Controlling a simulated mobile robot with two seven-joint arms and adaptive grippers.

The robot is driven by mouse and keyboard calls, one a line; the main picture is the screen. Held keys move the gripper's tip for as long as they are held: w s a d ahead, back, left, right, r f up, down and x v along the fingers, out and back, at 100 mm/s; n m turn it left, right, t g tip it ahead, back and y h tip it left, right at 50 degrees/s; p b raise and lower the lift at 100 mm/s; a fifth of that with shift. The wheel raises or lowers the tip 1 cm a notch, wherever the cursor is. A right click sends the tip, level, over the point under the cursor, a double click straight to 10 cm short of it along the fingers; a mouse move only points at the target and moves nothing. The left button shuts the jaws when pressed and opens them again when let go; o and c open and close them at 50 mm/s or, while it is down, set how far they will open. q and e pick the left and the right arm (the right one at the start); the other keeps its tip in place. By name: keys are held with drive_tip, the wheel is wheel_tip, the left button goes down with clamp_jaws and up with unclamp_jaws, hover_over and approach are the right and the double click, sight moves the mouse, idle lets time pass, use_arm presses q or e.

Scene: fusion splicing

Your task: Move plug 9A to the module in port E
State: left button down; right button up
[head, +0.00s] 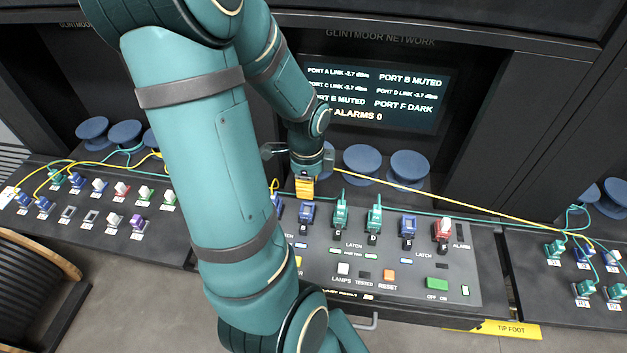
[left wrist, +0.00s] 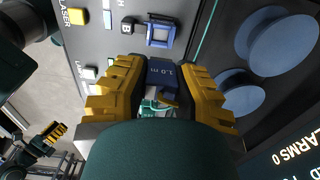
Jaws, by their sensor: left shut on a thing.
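My left gripper (head: 304,187) is above the panel, just behind port B. In the left wrist view its yellow fingers (left wrist: 158,92) are shut on a dark blue plug (left wrist: 161,73); I cannot read 9A on it. The held plug is apart from the blue module in port B (left wrist: 161,33), which shows an open square socket. The module in port E (head: 407,226) is blue, right of the teal plugs in C (head: 340,213) and D (head: 374,219). Yellow fingers, apparently my right gripper (left wrist: 47,137), show at the lower left of the wrist view; their opening is unclear.
A yellow cable (head: 450,200) and a teal cable run across the panel's back edge. Port F (head: 442,231) holds a red and white piece. Blue round spools (head: 362,164) stand behind. The screen (head: 375,95) reads port B muted, port F dark, alarms 0.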

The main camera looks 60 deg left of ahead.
use_arm(q)
drive_tip(key=shift+w+d+b, duration=0.55)
drive_tip(key=shift+w+d, duration=1.3)
drive_tip(key=shift+w, duration=0.3)
drive_tip(key=shift+w+d+b, duration=0.5)
drive_tip(key=shift+w+d, duration=1.35)
drive_tip(key=shift+w, duration=0.3)
drive_tip(key=shift+w+d+b, duration=0.55)
drive_tip(key=shift+w+d, duration=1.3)
drive_tip(key=shift+w, duration=0.3)
approach(409, 224)
wheel_tip(409, 224, down, 3)
drive_tip(key=b, duration=0.3)
drive_tip(key=shift+a, duration=0.1)
drive_tip(key=shift+f+b, duration=1.3)
drive_tip(key=shift+f, duration=0.1)
drive_tip(key=shift+f+b, duration=0.35)
drive_tip(key=shift+f, duration=0.2)
drive_tip(key=c, duration=0.8)
unclamp_jaws()
drive_tip(key=shift+c, duration=0.2)
